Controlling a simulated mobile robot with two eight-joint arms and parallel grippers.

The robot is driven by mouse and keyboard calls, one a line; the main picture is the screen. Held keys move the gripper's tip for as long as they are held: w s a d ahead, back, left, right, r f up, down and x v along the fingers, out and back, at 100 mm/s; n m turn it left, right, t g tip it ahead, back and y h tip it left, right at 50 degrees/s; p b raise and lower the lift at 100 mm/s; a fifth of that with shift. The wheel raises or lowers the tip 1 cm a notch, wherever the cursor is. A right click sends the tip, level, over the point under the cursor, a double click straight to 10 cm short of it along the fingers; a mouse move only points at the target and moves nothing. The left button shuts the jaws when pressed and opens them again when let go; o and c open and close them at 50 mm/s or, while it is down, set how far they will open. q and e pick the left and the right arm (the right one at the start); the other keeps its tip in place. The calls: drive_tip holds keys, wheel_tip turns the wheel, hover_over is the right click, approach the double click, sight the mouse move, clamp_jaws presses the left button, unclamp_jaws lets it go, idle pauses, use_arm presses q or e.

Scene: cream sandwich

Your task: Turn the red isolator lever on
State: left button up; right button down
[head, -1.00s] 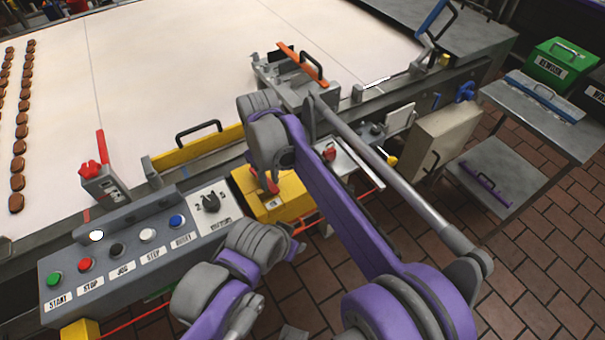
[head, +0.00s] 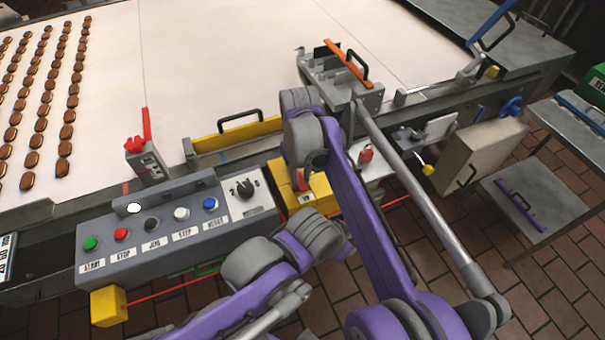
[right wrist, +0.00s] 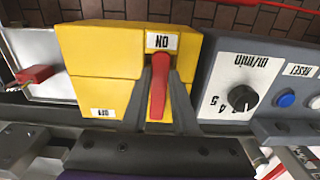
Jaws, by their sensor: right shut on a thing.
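The red isolator lever (right wrist: 159,86) is on a yellow box (right wrist: 97,50) in the right wrist view, which shows the box upside down. The lever's far end lies by the ON label (right wrist: 162,41); the OFF label (right wrist: 103,113) is off to the lower left. My right gripper (right wrist: 158,105) is shut on the lever, one grey finger on each side. In the head view the lever (head: 302,181) shows as a small red piece on the yellow box (head: 321,187), below my right wrist. That wrist hides the right jaws there. My left gripper is not visible.
A grey button panel (head: 160,262) with a dial (head: 244,189) stands close left of the box. A red padlock-like piece (head: 365,154) is on its right. A yellow guard bar (head: 235,137) and the belt (head: 240,60) lie behind.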

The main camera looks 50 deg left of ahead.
sight(301, 181)
drive_tip(key=c, duration=0.7)
unclamp_jaws()
drive_tip(key=shift+s, duration=0.1)
drive_tip(key=shift+r, duration=0.15)
wheel_tip(301, 181, up, 11)
drive_tip(key=shift+f+p, duration=0.2)
drive_tip(key=shift+p, duration=0.2)
